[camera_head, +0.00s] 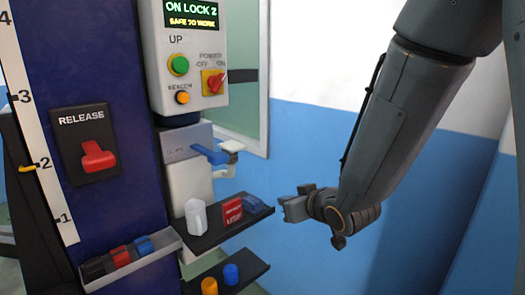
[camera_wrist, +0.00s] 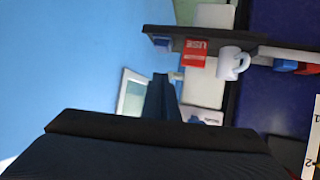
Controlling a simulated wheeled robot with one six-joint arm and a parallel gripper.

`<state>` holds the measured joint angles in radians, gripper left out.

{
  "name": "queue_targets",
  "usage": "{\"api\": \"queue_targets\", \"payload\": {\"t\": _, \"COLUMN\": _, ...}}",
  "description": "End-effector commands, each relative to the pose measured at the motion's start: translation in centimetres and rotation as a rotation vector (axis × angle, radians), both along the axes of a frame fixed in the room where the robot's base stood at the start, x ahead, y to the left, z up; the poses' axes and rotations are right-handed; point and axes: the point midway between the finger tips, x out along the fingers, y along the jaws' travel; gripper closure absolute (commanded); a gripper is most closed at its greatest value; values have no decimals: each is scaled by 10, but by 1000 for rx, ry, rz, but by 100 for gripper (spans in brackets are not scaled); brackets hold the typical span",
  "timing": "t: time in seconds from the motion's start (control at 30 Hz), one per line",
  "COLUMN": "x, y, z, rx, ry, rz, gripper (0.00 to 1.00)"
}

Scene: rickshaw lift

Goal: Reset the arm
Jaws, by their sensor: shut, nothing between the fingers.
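My gripper (camera_head: 290,207) is at the end of my grey arm (camera_head: 395,120), which reaches down from the upper right in the head view. It looks shut and empty. It points left and sits in the air just right of the dark shelf, apart from it. In the wrist view, dark shapes that look like parts of my own arm or gripper fill the bottom; the fingertips are not clear there.
A dark shelf (camera_head: 215,237) holds a white mug (camera_head: 196,217), a red box (camera_head: 232,211) and a blue item. A lower shelf bears orange and blue pieces. A control box (camera_head: 184,60) and red release lever (camera_head: 97,157) are left. The blue wall (camera_head: 300,135) stands behind.

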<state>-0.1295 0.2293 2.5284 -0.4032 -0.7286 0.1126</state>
Motion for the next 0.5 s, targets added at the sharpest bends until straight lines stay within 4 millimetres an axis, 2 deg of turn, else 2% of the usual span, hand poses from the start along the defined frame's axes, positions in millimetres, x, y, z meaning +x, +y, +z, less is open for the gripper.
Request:
{"api": "queue_targets", "payload": {"t": 0.03, "x": -5, "y": -19, "z": -10, "rx": -36, "ry": 66, "rz": -51, "gripper": 100}}
{"api": "queue_targets", "payload": {"t": 0.17, "x": -33, "y": -65, "z": -40, "rx": -122, "ry": 272, "rz": -177, "gripper": 100}}
{"api": "queue_targets", "payload": {"t": 0.3, "x": -80, "y": -105, "z": -64, "rx": -180, "ry": 511, "rz": -293, "gripper": 100}}
{"api": "queue_targets", "payload": {"t": 0.4, "x": -121, "y": -122, "z": -73, "rx": -200, "ry": 684, "rz": -357, "gripper": 100}}
{"api": "queue_targets", "payload": {"t": 0.5, "x": -160, "y": -132, "z": -76, "rx": -205, "ry": 837, "rz": -399, "gripper": 100}}
